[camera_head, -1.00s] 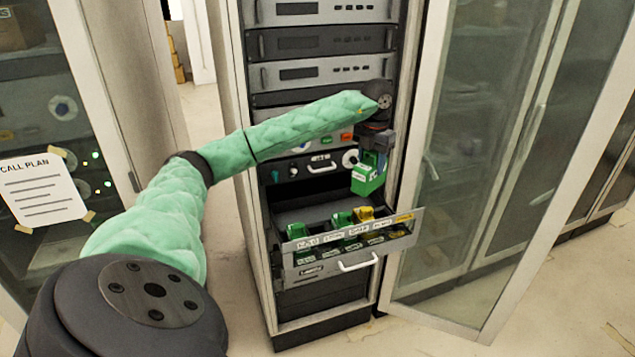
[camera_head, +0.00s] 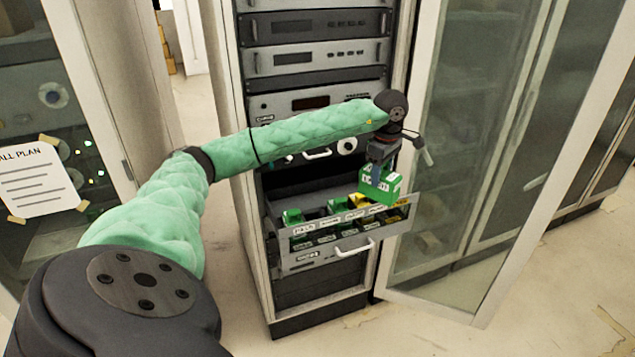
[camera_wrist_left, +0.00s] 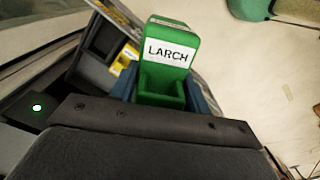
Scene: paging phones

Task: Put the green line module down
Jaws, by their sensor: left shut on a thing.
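My left gripper (camera_head: 382,170) is shut on the green line module (camera_head: 375,192), a green block with a white label. In the left wrist view the green line module (camera_wrist_left: 166,66) reads "LARCH" and sits between the blue-grey fingers. It is tilted and held above the right part of the open drawer (camera_head: 340,253), near its front edge. Whether it touches the drawer cannot be told. Other green modules (camera_head: 292,217) and a yellow module (camera_head: 357,200) sit in the drawer. My right gripper is not in view.
The drawer sticks out of a rack (camera_head: 318,57) with several grey units above it. An open glass door (camera_head: 470,150) stands close on the right. A call plan sheet (camera_head: 38,180) hangs on the left cabinet. Floor in front is clear.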

